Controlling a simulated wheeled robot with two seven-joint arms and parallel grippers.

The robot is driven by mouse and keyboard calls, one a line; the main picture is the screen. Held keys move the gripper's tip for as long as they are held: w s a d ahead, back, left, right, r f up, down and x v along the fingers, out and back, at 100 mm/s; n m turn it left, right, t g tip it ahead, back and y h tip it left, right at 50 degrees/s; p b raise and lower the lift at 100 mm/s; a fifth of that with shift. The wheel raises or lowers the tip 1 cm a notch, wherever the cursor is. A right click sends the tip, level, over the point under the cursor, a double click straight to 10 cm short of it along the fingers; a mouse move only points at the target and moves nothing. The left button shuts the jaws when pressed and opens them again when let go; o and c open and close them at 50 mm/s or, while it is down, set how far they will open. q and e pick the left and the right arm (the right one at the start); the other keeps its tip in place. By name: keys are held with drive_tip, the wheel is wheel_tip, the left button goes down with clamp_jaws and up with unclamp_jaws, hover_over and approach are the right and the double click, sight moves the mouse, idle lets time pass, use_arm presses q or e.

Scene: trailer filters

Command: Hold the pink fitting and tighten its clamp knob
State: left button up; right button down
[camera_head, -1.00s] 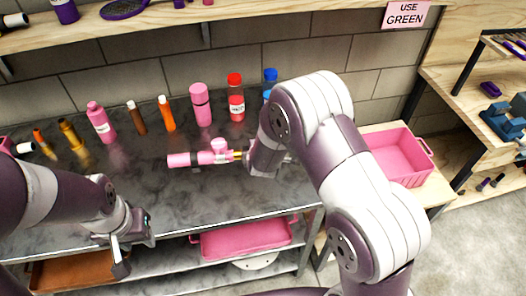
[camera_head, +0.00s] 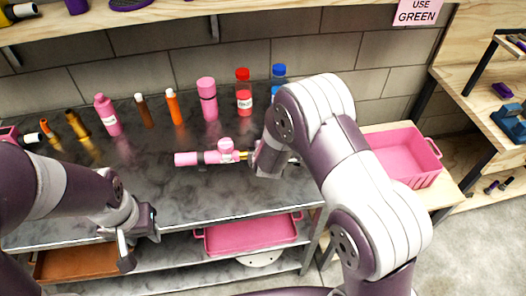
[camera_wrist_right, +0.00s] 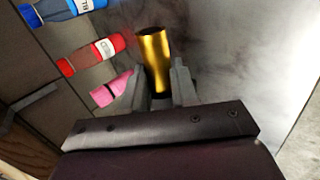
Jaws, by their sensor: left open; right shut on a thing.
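The pink fitting (camera_head: 187,159) lies level, a pink tube with a dark band and a round pink clamp knob (camera_head: 226,144) on top, at the middle of the grey bench. A short gold part shows at its right end, by my right gripper (camera_head: 257,157). In the right wrist view, the fingers of the right gripper (camera_wrist_right: 162,88) are closed on a gold tube (camera_wrist_right: 153,52). The pink body is not clearly seen there. Whether the fitting touches the bench is unclear. My left gripper (camera_head: 128,246) is open and empty at the bench's front edge, left of and nearer than the fitting.
Behind the fitting stand a pink bottle (camera_head: 207,100), a red bottle (camera_head: 244,97) and several smaller items. A pink tray (camera_head: 425,178) is on the right. A lower shelf holds another pink tray (camera_head: 250,237). The bench (camera_head: 190,200) is clear before the fitting.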

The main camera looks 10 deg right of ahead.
drive_tip(key=shift+f+b, duration=2.25)
drive_tip(key=shift+f, duration=1.85)
